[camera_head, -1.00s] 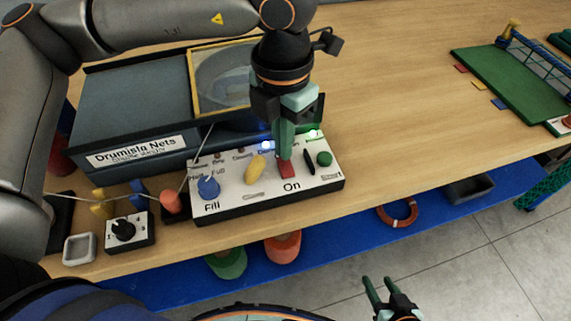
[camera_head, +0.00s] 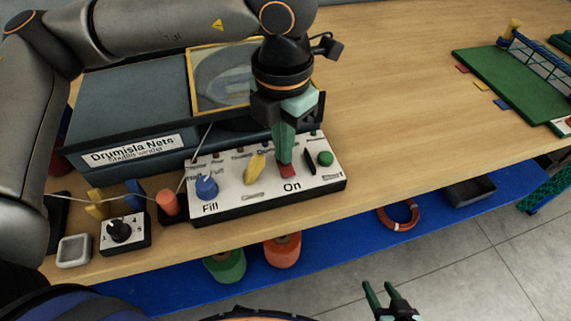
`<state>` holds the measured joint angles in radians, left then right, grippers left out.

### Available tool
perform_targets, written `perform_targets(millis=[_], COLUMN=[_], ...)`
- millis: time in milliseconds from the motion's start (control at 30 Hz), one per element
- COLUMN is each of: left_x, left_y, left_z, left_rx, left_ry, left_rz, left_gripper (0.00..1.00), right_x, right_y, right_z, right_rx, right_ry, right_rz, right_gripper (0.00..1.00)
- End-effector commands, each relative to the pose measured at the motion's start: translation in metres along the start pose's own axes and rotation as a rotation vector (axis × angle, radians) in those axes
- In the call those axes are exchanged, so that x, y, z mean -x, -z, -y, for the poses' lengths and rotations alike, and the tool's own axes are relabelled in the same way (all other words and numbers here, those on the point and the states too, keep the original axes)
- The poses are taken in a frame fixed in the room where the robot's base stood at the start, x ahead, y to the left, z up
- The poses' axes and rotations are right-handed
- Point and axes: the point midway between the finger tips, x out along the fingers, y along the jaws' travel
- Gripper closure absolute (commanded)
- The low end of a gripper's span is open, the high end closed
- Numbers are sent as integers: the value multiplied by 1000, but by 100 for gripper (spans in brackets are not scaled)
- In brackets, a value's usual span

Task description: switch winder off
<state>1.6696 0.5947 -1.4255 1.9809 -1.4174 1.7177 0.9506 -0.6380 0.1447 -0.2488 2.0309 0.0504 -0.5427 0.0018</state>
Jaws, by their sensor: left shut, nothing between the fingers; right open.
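The winder (camera_head: 120,105) is a dark box labelled "Drumisla Nets" with a yellow-framed window, at the back left of the bench. Its white control panel (camera_head: 225,208) in front carries a blue knob (camera_head: 207,187), a yellow lever (camera_head: 254,168), a red switch (camera_head: 287,171) above the word "On", a black lever (camera_head: 309,161) and a green button (camera_head: 325,158). The panel's lamps look dark. My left gripper (camera_head: 285,160) is shut and points down, its tips at the red switch, partly hiding it. My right gripper (camera_head: 381,287) is open and empty, low in front of the bench.
A small dial box (camera_head: 140,240), a white square dish (camera_head: 74,250) and an orange-red spool (camera_head: 168,203) stand left of the panel. A green mat (camera_head: 515,90) lies far right. The blue lower shelf (camera_head: 340,243) holds spools and an orange ring (camera_head: 398,215). The bench right of the panel is clear.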

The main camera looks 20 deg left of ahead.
Motion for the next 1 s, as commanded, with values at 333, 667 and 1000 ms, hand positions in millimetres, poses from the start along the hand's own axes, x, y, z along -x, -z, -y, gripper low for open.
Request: perform_targets(millis=[333,667,1000], left_x=[18,45,69], left_y=[1,0,0], left_z=[0,0,0], left_rx=[-1,0,0], left_ry=[-1,0,0], left_rz=[-5,-4,-4], left_gripper=[100,100,100], right_x=[8,18,27], right_y=[9,20,29], right_z=[1,2,4], right_rx=[-1,-1,-1], right_ry=[0,0,0], right_rz=[0,1,1], right_gripper=[50,50,50])
